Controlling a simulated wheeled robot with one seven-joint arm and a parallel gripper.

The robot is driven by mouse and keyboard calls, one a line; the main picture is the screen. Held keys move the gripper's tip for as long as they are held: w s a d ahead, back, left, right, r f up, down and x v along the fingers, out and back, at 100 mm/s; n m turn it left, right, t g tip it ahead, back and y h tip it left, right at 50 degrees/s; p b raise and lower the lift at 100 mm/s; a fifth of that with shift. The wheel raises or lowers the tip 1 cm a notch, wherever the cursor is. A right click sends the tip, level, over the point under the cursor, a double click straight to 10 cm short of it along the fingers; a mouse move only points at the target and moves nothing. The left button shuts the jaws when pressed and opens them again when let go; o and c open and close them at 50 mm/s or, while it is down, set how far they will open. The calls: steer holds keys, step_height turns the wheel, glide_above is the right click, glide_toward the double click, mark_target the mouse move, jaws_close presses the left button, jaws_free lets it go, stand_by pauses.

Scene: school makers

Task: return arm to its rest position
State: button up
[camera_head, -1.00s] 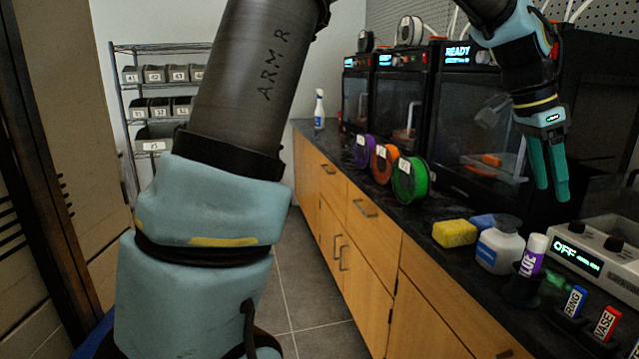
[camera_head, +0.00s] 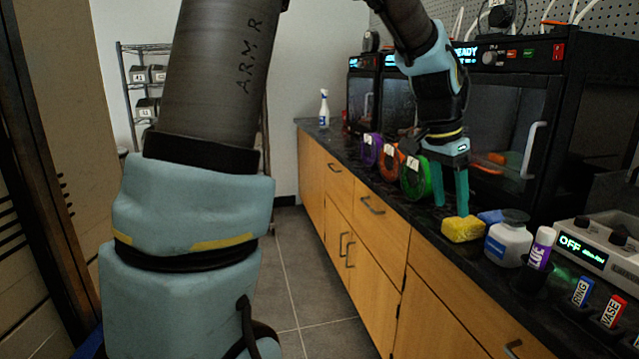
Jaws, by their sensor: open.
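My gripper (camera_head: 450,195) hangs over the counter with its two green fingers pointing down. The fingers are apart and nothing shows between them. It is in front of the printers, just right of the green spool (camera_head: 414,179) and behind the yellow sponge (camera_head: 462,229) in the picture. I cannot tell whether a fingertip touches anything. My arm's large links fill the left of the view, and the forearm comes down from the top edge.
The dark counter (camera_head: 480,259) holds several spools, a white bottle (camera_head: 508,240), a glue stick (camera_head: 541,247) and a control box (camera_head: 590,245). A printer (camera_head: 545,75) stands behind my gripper. A spray bottle (camera_head: 324,108) stands at the far end. The floor (camera_head: 300,265) beside the cabinets is clear.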

steer(key=w+a+f+n+t+y, duration=0.1)
steer(key=a+f+n, duration=0.2)
steer(key=a, duration=0.5)
steer(key=a+f+n+y, duration=0.1)
steer(key=a+f+n, duration=0.2)
steer(key=a, duration=0.5)
steer(key=s+a+f+n+y, duration=0.1)
steer(key=s+a+f+n, duration=0.2)
steer(key=a, duration=0.5)
steer(key=s+a+f+n, duration=0.2)
steer(key=s+a+n, duration=0.2)
steer(key=a, duration=0.4)
step_height(320, 180, up, 12)
steer(key=p, duration=1.2)
steer(key=shift+w+d+r, duration=0.25)
steer(key=shift+w+d, duration=0.1)
steer(key=shift+w, duration=0.1)
